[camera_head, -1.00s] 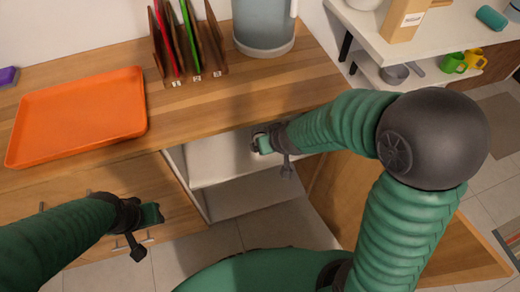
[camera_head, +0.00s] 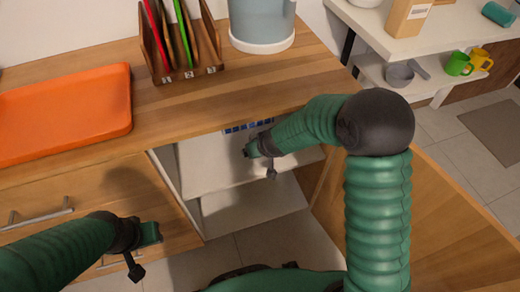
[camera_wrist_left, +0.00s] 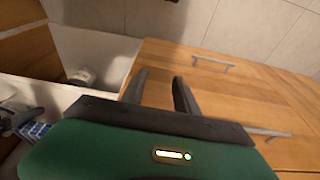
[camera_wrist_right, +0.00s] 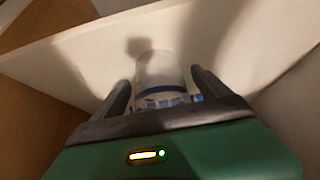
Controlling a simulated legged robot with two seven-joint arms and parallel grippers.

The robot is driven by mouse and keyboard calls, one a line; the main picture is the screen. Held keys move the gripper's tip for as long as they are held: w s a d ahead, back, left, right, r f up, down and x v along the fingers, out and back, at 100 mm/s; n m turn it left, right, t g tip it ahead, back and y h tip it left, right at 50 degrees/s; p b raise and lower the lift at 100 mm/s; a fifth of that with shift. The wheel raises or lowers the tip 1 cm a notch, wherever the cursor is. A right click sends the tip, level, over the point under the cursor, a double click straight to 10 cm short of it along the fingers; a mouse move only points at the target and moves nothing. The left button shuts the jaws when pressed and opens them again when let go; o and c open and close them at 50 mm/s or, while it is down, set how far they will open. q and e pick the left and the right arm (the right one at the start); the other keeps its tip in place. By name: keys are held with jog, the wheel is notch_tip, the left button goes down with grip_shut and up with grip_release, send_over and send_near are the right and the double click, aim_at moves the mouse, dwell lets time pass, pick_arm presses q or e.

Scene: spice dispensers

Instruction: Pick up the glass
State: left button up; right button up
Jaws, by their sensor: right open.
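A clear glass (camera_wrist_right: 160,70) shows in the right wrist view, between the two fingers of my right gripper (camera_wrist_right: 160,88). The fingers are apart, with a gap on each side of the glass. In the head view my right gripper (camera_head: 250,149) reaches into the open cabinet below the counter; the glass cannot be made out there. My left gripper (camera_head: 150,233) is in front of the drawers at the left. Its fingers (camera_wrist_left: 160,78) are apart with nothing between them in the left wrist view.
A blue-and-white patterned item (camera_head: 248,126) lies inside the cabinet under the counter edge. An orange tray (camera_head: 65,112), a wooden rack (camera_head: 178,40) and a blue-grey canister (camera_head: 262,22) stand on the counter. The open cabinet door (camera_head: 440,220) is at the right.

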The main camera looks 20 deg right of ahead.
jog(key=c, duration=1.7)
jog(key=shift+o, duration=0.2)
jog(key=shift+r, duration=0.1)
